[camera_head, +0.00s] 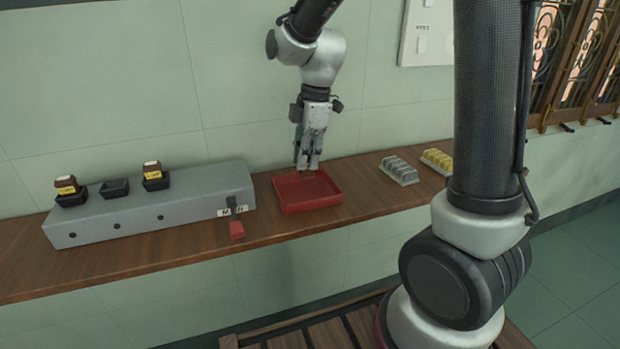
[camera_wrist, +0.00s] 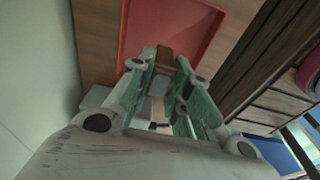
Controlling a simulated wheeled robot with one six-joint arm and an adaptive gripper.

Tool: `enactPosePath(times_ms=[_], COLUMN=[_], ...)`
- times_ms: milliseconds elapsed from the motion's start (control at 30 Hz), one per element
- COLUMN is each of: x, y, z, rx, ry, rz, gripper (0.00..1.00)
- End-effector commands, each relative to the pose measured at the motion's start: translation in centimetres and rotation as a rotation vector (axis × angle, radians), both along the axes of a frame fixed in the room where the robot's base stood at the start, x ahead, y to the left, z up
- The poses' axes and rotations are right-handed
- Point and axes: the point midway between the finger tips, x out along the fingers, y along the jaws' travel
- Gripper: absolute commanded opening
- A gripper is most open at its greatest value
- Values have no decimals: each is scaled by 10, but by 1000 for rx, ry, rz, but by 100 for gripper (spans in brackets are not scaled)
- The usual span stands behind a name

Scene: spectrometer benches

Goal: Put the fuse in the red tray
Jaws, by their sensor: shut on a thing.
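The red tray (camera_head: 290,208) sits on the wooden shelf, right of the grey box. My gripper (camera_head: 308,164) points down over the tray, its fingertips near the back part. In the wrist view my gripper (camera_wrist: 163,72) is shut on the fuse, a small brown block (camera_wrist: 164,54) between the fingertips. Behind it the red tray (camera_wrist: 185,25) fills the upper middle. The fuse is mostly hidden by the fingers in the head view, and I cannot tell whether it touches the tray floor.
A red-ended lever (camera_head: 237,229) sticks out in front. Grey (camera_head: 399,171) and yellow (camera_head: 437,160) racks stand right of the tray.

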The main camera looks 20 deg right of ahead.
Motion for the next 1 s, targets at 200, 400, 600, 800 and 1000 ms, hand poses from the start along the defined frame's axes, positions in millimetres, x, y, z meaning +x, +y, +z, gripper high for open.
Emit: enactPosePath(times_ms=[200, 400, 600, 800, 1000], x=[-1, 0, 0, 0, 0], y=[0, 0, 0, 0, 0], z=[-27, -50, -50, -53, -53], rx=[0, 0, 1, 1, 1], ry=[3, 0, -2, -1, -1], rz=[-2, -1, -1, -1, -1], gripper=[0, 0, 0, 25, 41])
